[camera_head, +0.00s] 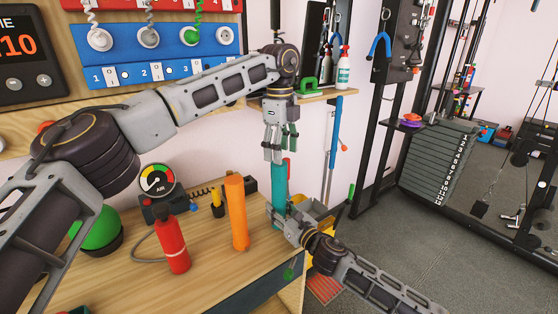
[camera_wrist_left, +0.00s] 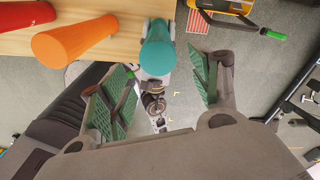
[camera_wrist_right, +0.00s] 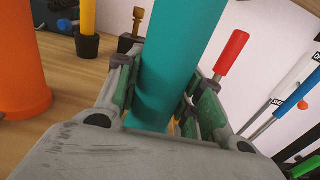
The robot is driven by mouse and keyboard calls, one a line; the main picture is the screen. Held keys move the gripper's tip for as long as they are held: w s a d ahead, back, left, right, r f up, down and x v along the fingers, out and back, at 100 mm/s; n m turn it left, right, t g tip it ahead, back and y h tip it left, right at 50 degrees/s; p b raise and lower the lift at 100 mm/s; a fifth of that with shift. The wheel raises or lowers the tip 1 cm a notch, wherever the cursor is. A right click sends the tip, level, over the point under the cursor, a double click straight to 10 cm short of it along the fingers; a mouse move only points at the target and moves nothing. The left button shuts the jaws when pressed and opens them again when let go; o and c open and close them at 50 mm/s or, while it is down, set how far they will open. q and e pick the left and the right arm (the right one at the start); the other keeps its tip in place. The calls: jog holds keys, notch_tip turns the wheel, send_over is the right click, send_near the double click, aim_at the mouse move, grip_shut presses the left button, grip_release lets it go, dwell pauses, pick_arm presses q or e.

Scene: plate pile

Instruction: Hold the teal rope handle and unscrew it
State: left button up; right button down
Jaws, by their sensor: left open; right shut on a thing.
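The teal rope handle (camera_head: 279,184) stands upright at the right end of the wooden table. My right gripper (camera_head: 280,214) is shut on its lower part; in the right wrist view the teal cylinder (camera_wrist_right: 178,50) passes between the green finger pads. My left gripper (camera_head: 278,150) is open and points down just above the handle's top. In the left wrist view the handle's round teal top (camera_wrist_left: 157,57) shows beyond and between the spread fingers (camera_wrist_left: 165,88), not gripped. The handle's lower end is hidden behind my right gripper.
An orange cylinder (camera_head: 237,213) stands just left of the handle, with a red cylinder (camera_head: 172,243) further left. A black device with an AIR gauge (camera_head: 157,180) stands behind.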

pick_arm(q)
jog(key=shift+d+r+m, duration=0.1)
jog(key=shift+m, duration=0.8)
jog(key=m, duration=0.4)
jog(key=shift+r+m, duration=0.15)
jog(key=shift+m, duration=0.25)
jog(key=m, duration=0.7)
jog(key=shift+r, duration=0.15)
jog(key=m, duration=0.7)
jog(key=shift+w+r, duration=0.1)
jog(key=m, duration=0.7)
jog(key=shift+a, duration=0.25)
jog(key=m, duration=0.4)
jog(key=shift+a+m, duration=0.1)
jog(key=shift+m, duration=0.2)
jog(key=m, duration=0.3)
jog(key=shift+m, duration=0.4)
jog(key=m, duration=0.4)
jog(key=shift+m, duration=0.4)
jog(key=m, duration=0.4)
